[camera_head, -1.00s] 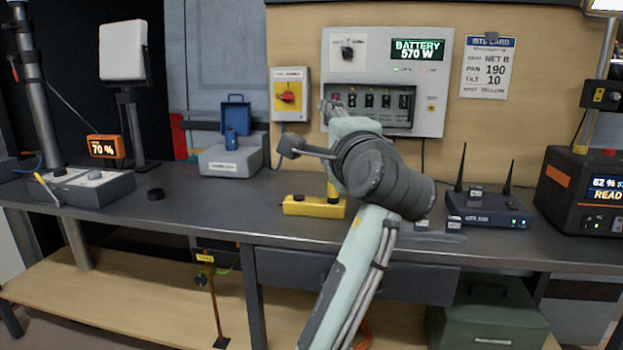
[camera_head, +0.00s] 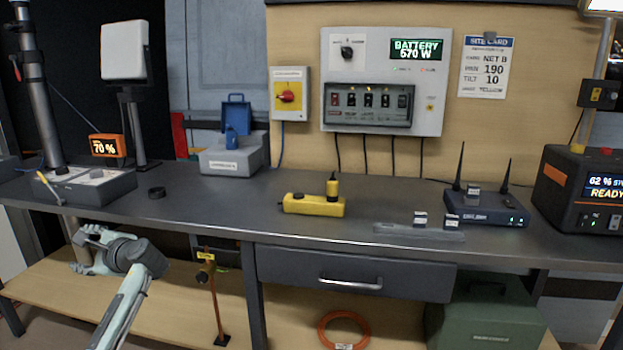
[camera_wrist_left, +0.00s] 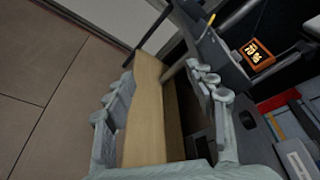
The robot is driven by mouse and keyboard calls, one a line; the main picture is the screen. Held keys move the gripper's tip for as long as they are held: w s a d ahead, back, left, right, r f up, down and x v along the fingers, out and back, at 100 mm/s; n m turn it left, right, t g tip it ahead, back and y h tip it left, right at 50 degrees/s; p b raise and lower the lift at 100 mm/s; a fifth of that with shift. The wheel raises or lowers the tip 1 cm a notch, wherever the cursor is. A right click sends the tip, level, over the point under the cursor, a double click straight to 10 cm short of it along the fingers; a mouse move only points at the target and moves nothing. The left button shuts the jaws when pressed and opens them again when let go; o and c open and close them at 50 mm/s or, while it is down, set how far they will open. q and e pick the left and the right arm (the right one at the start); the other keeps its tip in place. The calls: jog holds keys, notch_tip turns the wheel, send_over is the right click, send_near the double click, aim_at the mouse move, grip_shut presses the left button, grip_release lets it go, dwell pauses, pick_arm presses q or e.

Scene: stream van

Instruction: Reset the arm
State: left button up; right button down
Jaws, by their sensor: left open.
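My left arm (camera_head: 130,290) comes in from the lower left in the head view. My left gripper (camera_head: 85,253) is low at the left, in front of the bench's front edge and over the lower wooden shelf. In the left wrist view the two fingers of the left gripper (camera_wrist_left: 163,88) stand wide apart, with nothing between them but the shelf behind. My right gripper is in neither view.
The dark bench (camera_head: 250,213) holds a grey control box (camera_head: 90,187), a yellow block (camera_head: 313,206), a blue router (camera_head: 487,210) and a black power unit (camera_head: 580,190). The switch panel (camera_head: 425,80) is on the wall. A closed drawer (camera_head: 300,268) hangs under the bench.

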pick_arm(q)
jog(key=s+a+g, duration=0.1)
jog(key=s+a, duration=0.1)
jog(key=a, duration=0.2)
jog(key=w+d+f+n+t+h, duration=0.6)
jog(key=w+d+f+n+h, duration=0.2)
jog(key=w+d+n+h, duration=0.4)
jog(key=s+d+f+m+g+y, duration=0.1)
jog(key=s+d+f, duration=0.1)
jog(key=s+f, duration=0.35)
jog(key=s+d+f+g, duration=0.1)
jog(key=s+d+f, duration=0.2)
jog(key=f, duration=0.5)
jog(key=s+d+f+g, duration=0.2)
jog(key=s+d+f, duration=0.1)
jog(key=s+f, duration=0.95)
jog(key=s+d+f+g, duration=0.1)
jog(key=s+f, duration=0.4)
jog(key=s, duration=0.5)
jog(key=s+d+f+g+h, duration=0.1)
jog(key=s+d+f+g, duration=0.1)
jog(key=s+f, duration=0.3)
jog(key=s+d+f+g+h, duration=0.1)
jog(key=s+f, duration=0.5)
jog(key=s, duration=0.8)
jog(key=shift+s+d+m+g, duration=0.35)
jog(key=shift+d+g, duration=0.25)
jog(key=shift+d, duration=0.5)
